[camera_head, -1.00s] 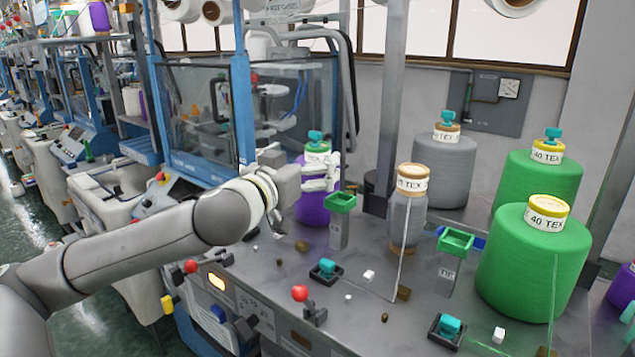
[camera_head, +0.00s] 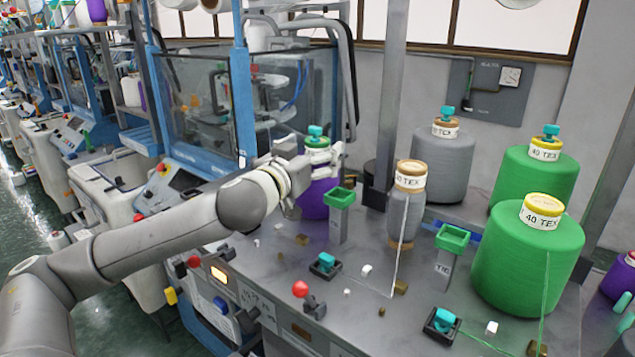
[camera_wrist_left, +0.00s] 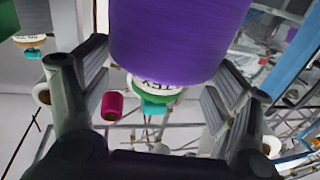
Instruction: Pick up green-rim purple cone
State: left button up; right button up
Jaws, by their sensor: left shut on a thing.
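The purple cone (camera_head: 313,202) with a green rim and a teal knob stands at the back left of the grey table. My left gripper (camera_head: 326,160) is shut around its upper end, just below the knob, and hides part of the rim and label. In the left wrist view the purple cone (camera_wrist_left: 180,40) fills the top middle. Its green rim, white label and teal knob lie between the two fingers of my left gripper (camera_wrist_left: 150,95). Whether the cone's base touches the table is hard to tell. My right gripper is not in view.
A green-topped post (camera_head: 340,205) stands close to the right of the cone. A slim grey-brown cone (camera_head: 405,215), a large grey cone (camera_head: 442,170) and green cones (camera_head: 527,260) stand farther right. A blue-framed machine (camera_head: 200,110) is behind on the left. Small blocks dot the table.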

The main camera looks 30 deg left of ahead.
pick_arm(q)
jog(key=shift+c, duration=1.1)
jog(key=shift+r, duration=0.15)
notch_tip(320, 180, up, 9)
jog(key=shift+f, duration=0.15)
jog(key=shift+r, duration=0.55)
notch_tip(320, 180, up, 14)
jog(key=p, duration=1.2)
jog(key=shift+p, duration=0.35)
jog(key=shift+a, duration=0.1)
